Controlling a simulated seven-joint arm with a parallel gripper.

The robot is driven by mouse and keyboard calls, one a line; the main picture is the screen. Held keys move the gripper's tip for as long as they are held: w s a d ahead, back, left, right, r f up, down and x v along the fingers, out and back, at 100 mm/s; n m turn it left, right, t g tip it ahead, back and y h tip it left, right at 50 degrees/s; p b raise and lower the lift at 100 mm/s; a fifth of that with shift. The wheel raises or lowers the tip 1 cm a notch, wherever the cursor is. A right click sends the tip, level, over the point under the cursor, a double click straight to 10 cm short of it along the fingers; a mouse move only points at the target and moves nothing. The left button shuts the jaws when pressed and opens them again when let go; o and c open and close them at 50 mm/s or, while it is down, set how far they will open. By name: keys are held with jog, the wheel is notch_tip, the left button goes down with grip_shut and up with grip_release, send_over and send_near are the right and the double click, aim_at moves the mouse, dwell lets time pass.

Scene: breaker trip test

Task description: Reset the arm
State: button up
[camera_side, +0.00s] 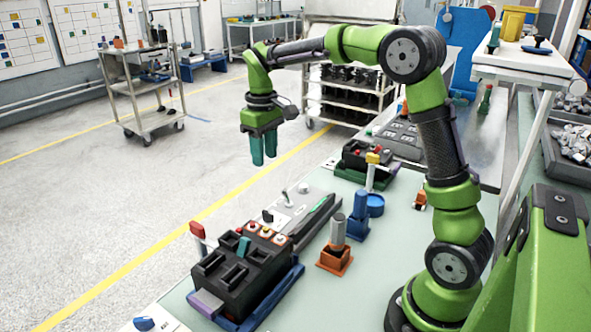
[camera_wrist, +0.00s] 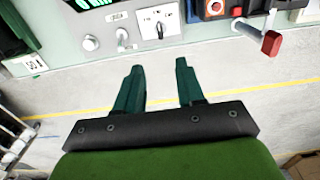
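My gripper (camera_side: 264,160) hangs in the air, pointing down, over the floor side of the bench edge. Its two teal fingers are apart with nothing between them, as the wrist view also shows (camera_wrist: 159,66). A black breaker block (camera_side: 238,278) with coloured buttons sits in a blue tray (camera_side: 286,290) on the bench, below my gripper in the picture. A red-tipped lever (camera_side: 197,231) stands beside the block; a red handle (camera_wrist: 271,42) shows at upper right in the wrist view. A test panel (camera_side: 302,200) with knobs lies behind the block.
An orange holder (camera_side: 334,260) with a grey cylinder and a blue holder (camera_side: 357,228) stand on the bench right of the block. Another black device (camera_side: 362,155) sits farther back. A raised white shelf (camera_side: 525,62) is at the right. The floor (camera_side: 130,220) at left is open.

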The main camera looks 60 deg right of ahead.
jog(key=s+a+r+m+t+y, duration=0.1)
jog(key=s+a, duration=0.4)
jog(key=s, duration=0.5)
jog(key=s+a+r+m+t+y, duration=0.1)
jog(key=s+a+t, duration=0.4)
jog(key=s, duration=0.5)
jog(key=shift+r+m+t, duration=0.6)
jog(key=shift+m, duration=0.4)
